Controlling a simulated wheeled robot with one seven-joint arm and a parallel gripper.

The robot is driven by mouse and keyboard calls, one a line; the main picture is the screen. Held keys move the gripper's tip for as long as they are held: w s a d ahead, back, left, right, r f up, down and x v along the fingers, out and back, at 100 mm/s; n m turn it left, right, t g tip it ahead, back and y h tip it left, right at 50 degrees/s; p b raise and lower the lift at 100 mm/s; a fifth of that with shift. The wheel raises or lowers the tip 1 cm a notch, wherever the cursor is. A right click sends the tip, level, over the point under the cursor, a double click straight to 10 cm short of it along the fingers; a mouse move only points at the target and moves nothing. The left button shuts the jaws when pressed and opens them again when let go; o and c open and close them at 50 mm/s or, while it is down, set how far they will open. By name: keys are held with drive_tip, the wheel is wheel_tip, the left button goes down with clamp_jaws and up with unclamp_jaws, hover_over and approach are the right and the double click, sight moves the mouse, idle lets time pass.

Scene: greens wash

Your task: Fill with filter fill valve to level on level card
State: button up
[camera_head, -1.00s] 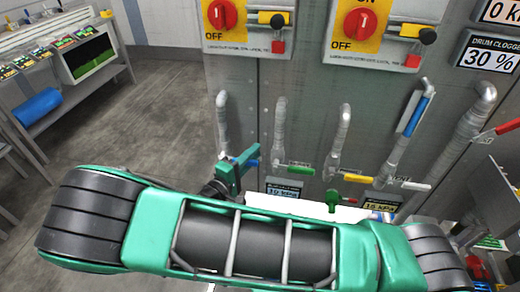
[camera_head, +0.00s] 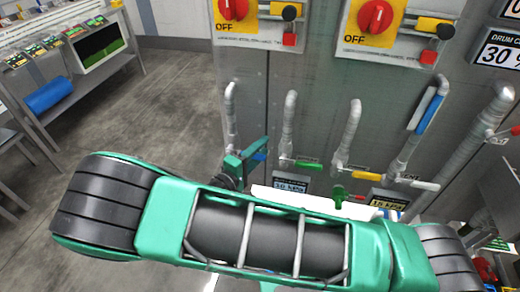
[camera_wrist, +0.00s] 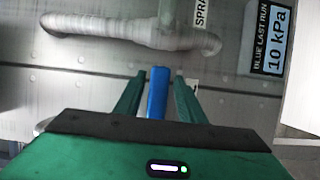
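My gripper (camera_wrist: 160,100) has its two green fingers apart, one on each side of a blue valve handle (camera_wrist: 158,92). Gaps show between the handle and both fingers. In the head view my gripper (camera_head: 245,162) is at the lower end of the leftmost pipe, with the blue handle (camera_head: 260,156) partly hidden by it. A green handle (camera_head: 308,164), a yellow handle (camera_head: 367,175) and a white handle (camera_head: 425,185) sit on pipes to the right. I cannot read which is the filter fill valve. No level card can be made out clearly.
A blue-filled tube (camera_head: 429,113) stands on the white-handle pipe. A "10 kPa" card (camera_wrist: 272,47) is right of the handle in the wrist view. Red switches (camera_head: 375,18) are above. A bench (camera_head: 75,75) stands left, with open floor before it.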

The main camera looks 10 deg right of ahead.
drive_tip(key=v, duration=1)
drive_tip(key=shift+s+a, duration=0.25)
drive_tip(key=shift+a, duration=0.05)
